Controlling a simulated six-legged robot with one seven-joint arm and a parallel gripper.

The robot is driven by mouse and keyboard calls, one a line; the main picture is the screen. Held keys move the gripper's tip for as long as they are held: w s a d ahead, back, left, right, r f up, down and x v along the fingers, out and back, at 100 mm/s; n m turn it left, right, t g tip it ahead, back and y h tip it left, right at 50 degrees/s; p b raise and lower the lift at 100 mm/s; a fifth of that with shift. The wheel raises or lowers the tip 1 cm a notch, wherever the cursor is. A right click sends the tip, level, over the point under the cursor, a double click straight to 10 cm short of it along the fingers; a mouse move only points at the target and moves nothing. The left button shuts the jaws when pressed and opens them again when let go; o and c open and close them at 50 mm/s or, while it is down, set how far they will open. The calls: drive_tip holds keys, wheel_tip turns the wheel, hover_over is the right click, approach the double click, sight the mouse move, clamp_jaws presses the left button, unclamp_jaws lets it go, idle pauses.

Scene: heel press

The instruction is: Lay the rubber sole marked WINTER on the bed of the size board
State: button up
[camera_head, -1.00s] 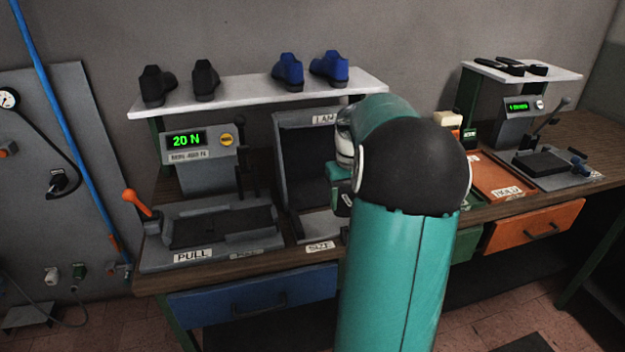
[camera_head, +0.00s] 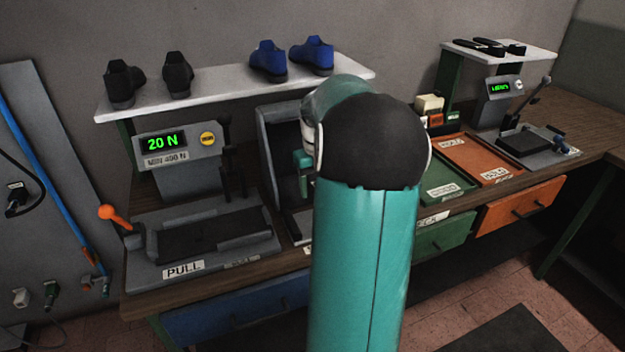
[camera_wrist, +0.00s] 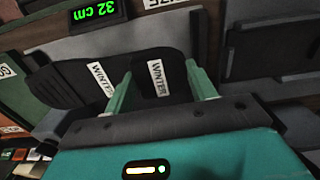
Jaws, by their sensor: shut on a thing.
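In the wrist view my gripper (camera_wrist: 160,88) is shut on a dark rubber sole (camera_wrist: 178,72) with a white WINTER tag between the fingers. A second WINTER tag (camera_wrist: 102,78) shows on dark rubber left of the fingers; I cannot tell whether this is the same piece. The size board (camera_wrist: 142,47) shows as grey surface beside the sole, with its green display (camera_wrist: 98,10) reading 32 cm, upside down. Whether the sole touches the bed is unclear. In the head view the board's grey upright panel (camera_head: 268,140) is partly hidden behind my arm, as are the gripper and sole.
A pull tester (camera_head: 185,255) with an orange lever stands on the left, its display reading 20 N. Black and blue shoes stand on a white shelf (camera_head: 215,100) above. A green tray (camera_head: 437,178), an orange tray (camera_head: 495,155) and a press (camera_head: 535,145) are on the right.

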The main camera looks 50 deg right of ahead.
drive_tip(key=shift+f, duration=4)
drive_tip(key=shift+f, duration=0.5)
drive_tip(key=o, duration=1.7)
drive_tip(key=shift+a, duration=0.1)
drive_tip(key=shift+a+r, duration=0.15)
drive_tip(key=shift+r, duration=1.2)
drive_tip(key=shift+d+r, duration=0.2)
drive_tip(key=shift+r, duration=1.95)
